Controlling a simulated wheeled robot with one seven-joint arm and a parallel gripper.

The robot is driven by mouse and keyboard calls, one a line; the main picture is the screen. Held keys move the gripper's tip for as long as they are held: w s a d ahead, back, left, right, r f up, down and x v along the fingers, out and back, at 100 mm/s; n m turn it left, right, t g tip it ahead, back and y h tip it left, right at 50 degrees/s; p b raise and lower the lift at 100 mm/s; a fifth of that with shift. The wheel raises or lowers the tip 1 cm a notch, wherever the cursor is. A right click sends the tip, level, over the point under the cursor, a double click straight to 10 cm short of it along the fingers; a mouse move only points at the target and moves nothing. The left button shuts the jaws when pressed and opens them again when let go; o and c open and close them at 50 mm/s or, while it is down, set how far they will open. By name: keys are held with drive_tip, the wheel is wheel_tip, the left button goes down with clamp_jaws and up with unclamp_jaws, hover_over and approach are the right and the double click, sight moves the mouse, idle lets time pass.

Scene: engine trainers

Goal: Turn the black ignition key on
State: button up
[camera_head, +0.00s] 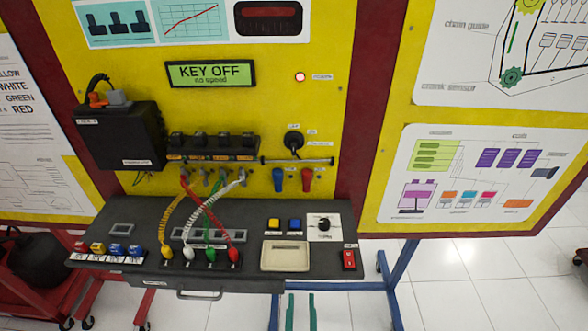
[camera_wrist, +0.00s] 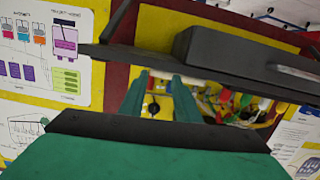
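The black ignition key (camera_head: 293,141) sits on the yellow panel, right of the middle, below a small white label. The display (camera_head: 210,73) above reads "KEY OFF". My gripper (camera_head: 300,298) shows as two green fingers below the console's front edge, low and in front of the key, apart from it. In the wrist view my gripper (camera_wrist: 162,78) has its fingers spread with nothing held between them. A small black round part (camera_wrist: 153,108) on yellow shows between the fingers; it looks like the key, but I cannot be certain.
The dark console (camera_head: 130,236) juts out below the panel, with plugged cables, buttons, a black knob (camera_head: 323,223) and a red switch (camera_head: 348,259). Its underside (camera_wrist: 250,60) is close in the wrist view. A horizontal rod (camera_head: 297,161) lies under the key. A blue stand leg (camera_head: 398,275) is at right.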

drive_tip(key=w+a+r, duration=0.1)
drive_tip(key=w+r, duration=1)
drive_tip(key=w, duration=0.2)
drive_tip(key=t, duration=0.1)
approach(294, 150)
drive_tip(key=shift+m, duration=0.3)
drive_tip(key=w, duration=0.9)
drive_tip(key=shift+a+f, duration=0.1)
drive_tip(key=shift+f, duration=0.1)
clamp_jaws()
